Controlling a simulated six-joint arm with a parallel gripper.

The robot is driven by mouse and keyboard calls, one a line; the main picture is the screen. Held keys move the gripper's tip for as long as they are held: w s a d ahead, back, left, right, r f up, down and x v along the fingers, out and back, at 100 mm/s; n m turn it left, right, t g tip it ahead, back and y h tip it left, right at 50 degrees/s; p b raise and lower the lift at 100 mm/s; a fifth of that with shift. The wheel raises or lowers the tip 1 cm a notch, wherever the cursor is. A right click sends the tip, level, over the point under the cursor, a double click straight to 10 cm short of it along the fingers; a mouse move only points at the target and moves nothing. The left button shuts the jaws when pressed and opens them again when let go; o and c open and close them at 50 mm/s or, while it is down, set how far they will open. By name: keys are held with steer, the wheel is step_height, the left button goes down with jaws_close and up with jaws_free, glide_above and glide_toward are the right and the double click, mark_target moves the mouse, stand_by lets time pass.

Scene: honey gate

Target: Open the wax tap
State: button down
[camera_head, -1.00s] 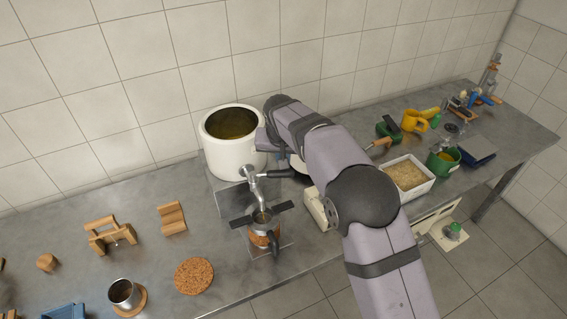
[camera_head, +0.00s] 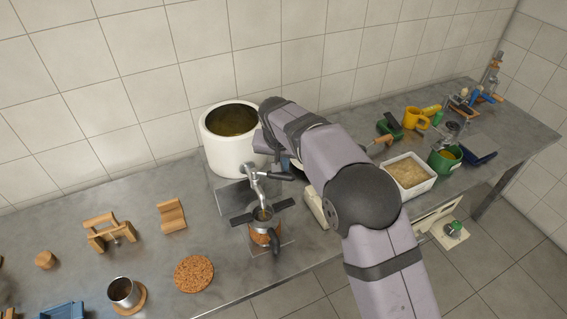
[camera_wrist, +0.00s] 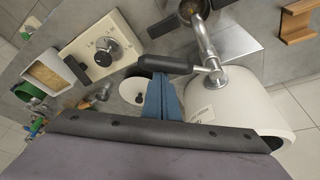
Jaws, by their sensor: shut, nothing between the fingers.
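The wax tap (camera_head: 256,183) is a metal spout on the front of a white pot (camera_head: 229,160) holding yellowish liquid. Its black lever handle (camera_head: 282,176) points to the right in the head view. In the wrist view the tap (camera_wrist: 205,45) and its lever (camera_wrist: 168,64) lie just beyond my fingertips. My gripper (camera_wrist: 163,84) is shut and empty, its blue fingers close beside the lever; I cannot tell whether they touch. A jug (camera_head: 262,236) with a brown band stands under the spout.
A box with a dial (camera_wrist: 101,49) is beside the tap. A cork mat (camera_head: 194,274) and wooden pieces (camera_head: 172,215) lie on the left, with bare bench between.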

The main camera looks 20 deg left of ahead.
steer(key=s+m, duration=0.1)
steer(key=s+m+h+b, duration=0.1)
steer(key=m, duration=0.1)
steer(key=shift+s+d+f+b, duration=0.1)
steer(key=shift+s+d+b, duration=0.1)
steer(key=shift+s+b, duration=0.1)
steer(key=shift+s+a+m+g+h+b, duration=0.15)
steer(key=shift+s+a+m+h, duration=0.1)
steer(key=shift+s+m, duration=0.6)
steer(key=shift+s+a+m+g+h+b, duration=0.1)
steer(key=shift+s+a+m+h+b, duration=0.15)
steer(key=shift+s+m, duration=0.6)
steer(key=shift+s+a+m+g+h+b, duration=0.1)
steer(key=shift+s+a+m+h, duration=0.15)
steer(key=shift+s+m, duration=0.55)
steer(key=shift+s, duration=0.1)
step_height(320, 180, up, 10)
steer(key=shift+w+d+r, duration=0.2)
